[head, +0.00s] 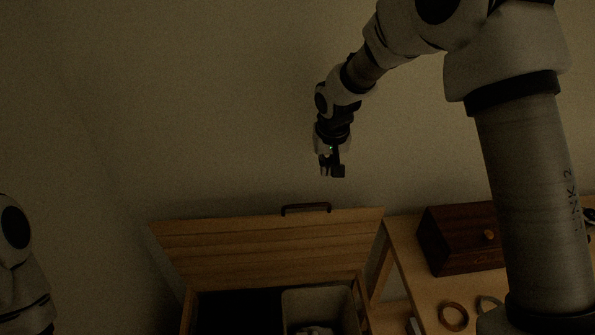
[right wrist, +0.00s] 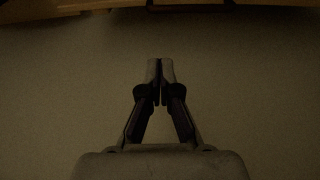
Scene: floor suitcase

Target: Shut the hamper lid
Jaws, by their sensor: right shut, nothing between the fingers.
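The hamper lid (head: 270,246) is a wooden slatted panel, standing raised and open at the back of the hamper. A dark handle (head: 305,208) sits on its top edge. The hamper (head: 188,312) below is open, with a dark inside. My right gripper (head: 332,172) is shut and empty, above the lid's top edge and a little right of the handle, apart from it. In the right wrist view the closed fingers (right wrist: 161,66) point toward a wooden edge (right wrist: 90,8) at the top. Part of my left arm shows at the left edge; its gripper is out of frame.
A light bin (head: 320,304) with some contents stands inside the hamper's right part. On the right, a wooden table (head: 402,240) holds a dark wooden box (head: 460,240) with a round knob and a brown ring (head: 453,317). The wall behind is bare.

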